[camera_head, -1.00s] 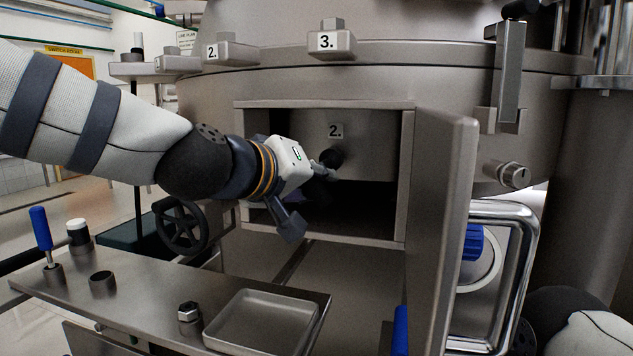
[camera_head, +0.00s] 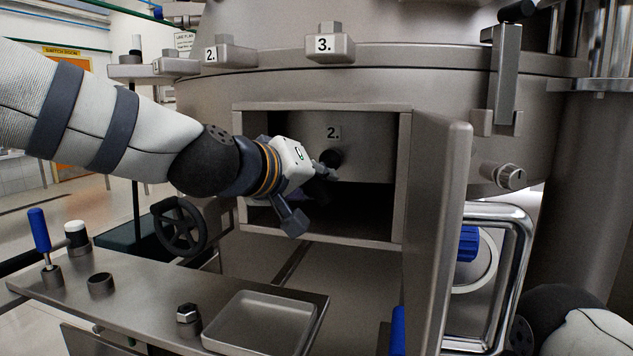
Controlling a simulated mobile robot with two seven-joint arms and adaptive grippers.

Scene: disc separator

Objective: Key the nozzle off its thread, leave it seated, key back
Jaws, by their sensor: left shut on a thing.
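My left gripper (camera_head: 326,172) reaches through the open hatch of the separator bowl. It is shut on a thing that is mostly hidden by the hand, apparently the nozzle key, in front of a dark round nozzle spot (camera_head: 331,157). That spot is under the plate marked "2." (camera_head: 333,132) on the inner wall. I cannot tell whether the key sits on the nozzle or whether the nozzle is loose in its thread. My right gripper is out of view; only part of my right arm shows at the bottom right.
The hatch door (camera_head: 446,220) stands open at the right. The shelf at the lower left holds a blue-handled tool (camera_head: 39,230), a white-capped piece (camera_head: 76,233), an empty socket (camera_head: 101,284), a hex nut (camera_head: 187,313) and an empty metal tray (camera_head: 262,322). A handwheel (camera_head: 180,226) is below my arm.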

